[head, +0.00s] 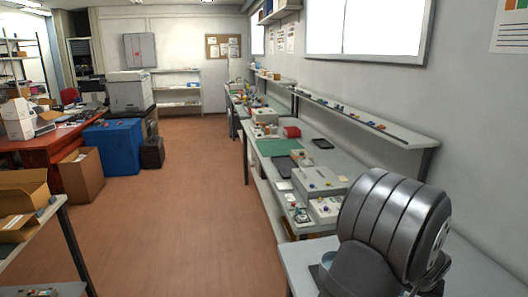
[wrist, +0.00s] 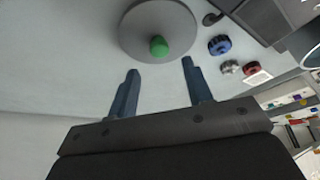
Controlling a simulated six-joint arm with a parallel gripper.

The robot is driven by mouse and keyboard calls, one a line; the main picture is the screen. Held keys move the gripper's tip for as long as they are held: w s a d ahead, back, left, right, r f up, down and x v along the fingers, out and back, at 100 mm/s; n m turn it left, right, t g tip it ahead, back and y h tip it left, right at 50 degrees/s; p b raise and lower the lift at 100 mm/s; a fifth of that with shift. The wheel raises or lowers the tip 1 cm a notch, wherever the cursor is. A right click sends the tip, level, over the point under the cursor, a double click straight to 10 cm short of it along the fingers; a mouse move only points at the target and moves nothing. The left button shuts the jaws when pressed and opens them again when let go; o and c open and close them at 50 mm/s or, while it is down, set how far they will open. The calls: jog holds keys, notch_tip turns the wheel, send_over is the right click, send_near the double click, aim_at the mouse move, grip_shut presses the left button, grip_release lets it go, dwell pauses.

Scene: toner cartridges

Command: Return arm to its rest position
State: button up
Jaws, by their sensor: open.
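My gripper (wrist: 160,68) shows in the wrist view, with its two dark blue-grey fingers apart and nothing between them. Beyond the fingertips is a pale grey surface with a round grey disc (wrist: 178,22) that has a green knob (wrist: 158,46) on it. I cannot tell how far the fingertips are from that surface. In the head view a thick dark ribbed link of my arm (head: 393,222) fills the lower right. The gripper itself does not show there. I cannot make out a toner cartridge in either view.
In the wrist view a blue knob (wrist: 219,45) and a red knob (wrist: 250,68) lie right of the disc. In the head view a long workbench (head: 325,156) with devices runs along the right wall under a shelf (head: 345,115). The brown floor (head: 175,220) is clear.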

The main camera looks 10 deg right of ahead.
jog(key=x, duration=0.6)
jog(key=shift+a, duration=0.1)
notch_tip(320, 180, up, 4)
jog(key=shift+r, duration=0.2)
jog(key=s+r, duration=0.8)
jog(key=s, duration=0.3)
jog(key=w+a+r, duration=0.3)
jog(key=w+a, duration=0.3)
jog(key=w, duration=0.3)
jog(key=w+a+r, duration=0.3)
jog(key=w+a, duration=0.3)
jog(key=w, duration=0.4)
jog(key=w+a+f, duration=0.2)
jog(key=w+f, duration=0.2)
jog(key=w, duration=0.2)
jog(key=shift+a+f, duration=0.1)
jog(key=o, duration=0.3)
